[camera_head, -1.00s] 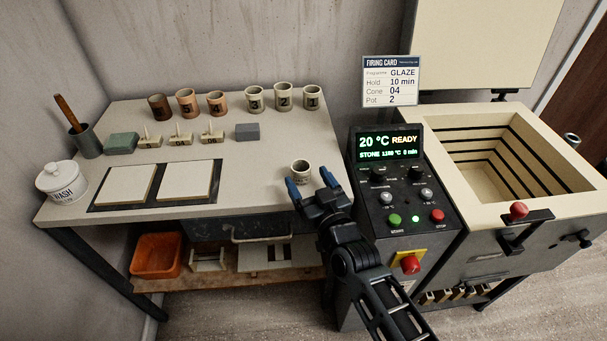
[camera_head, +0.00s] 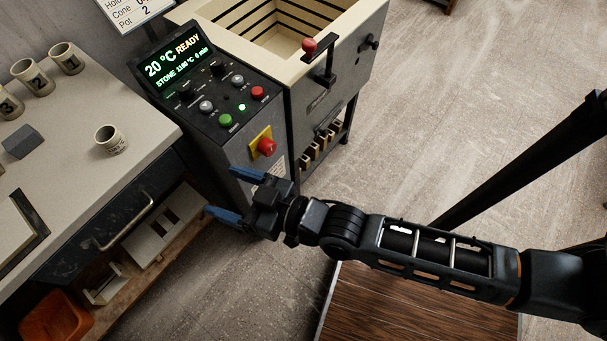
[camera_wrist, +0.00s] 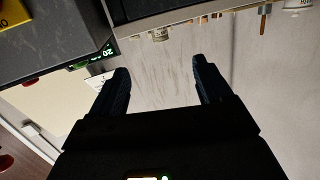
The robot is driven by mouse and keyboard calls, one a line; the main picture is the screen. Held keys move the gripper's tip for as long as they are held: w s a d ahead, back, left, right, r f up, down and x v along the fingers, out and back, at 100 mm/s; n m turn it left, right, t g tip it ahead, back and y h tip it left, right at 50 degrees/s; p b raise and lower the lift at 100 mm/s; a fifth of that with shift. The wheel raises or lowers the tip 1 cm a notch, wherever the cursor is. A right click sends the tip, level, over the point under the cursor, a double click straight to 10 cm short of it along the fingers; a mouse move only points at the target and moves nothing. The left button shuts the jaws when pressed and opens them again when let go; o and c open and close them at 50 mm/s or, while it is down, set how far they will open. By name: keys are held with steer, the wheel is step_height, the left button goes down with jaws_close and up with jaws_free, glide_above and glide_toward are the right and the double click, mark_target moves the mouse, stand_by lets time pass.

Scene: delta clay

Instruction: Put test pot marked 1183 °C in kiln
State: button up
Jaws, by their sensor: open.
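A small pale pot (camera_head: 110,139) with dark marking stands upright on the worktable's front right corner; its lettering is too small to read. It seems to show in the wrist view too, as a small pale shape (camera_wrist: 160,35) at the table edge. The kiln (camera_head: 335,85) stands right of the table with its top open and dark coil lines on its pale inner walls. My gripper (camera_head: 232,194) is open and empty, over the floor in front of the control box, apart from the pot and lower right of it in the head view. Its open fingers (camera_wrist: 159,80) frame the wrist view.
Numbered pots (camera_head: 40,76) stand along the table's back, near a grey block (camera_head: 22,142). The floor (camera_head: 430,110) right of the kiln is clear.

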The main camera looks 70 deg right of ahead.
steer(key=s+d+r+g, duration=0.1)
steer(key=s+r, duration=0.5)
steer(key=s, duration=0.4)
steer(key=s+d+r+n, duration=0.1)
steer(key=s+r, duration=0.5)
steer(key=s, duration=0.4)
steer(key=shift+s+r+g+y, duration=0.2)
steer(key=shift+r+g+y, duration=0.1)
steer(key=shift+r+g, duration=0.1)
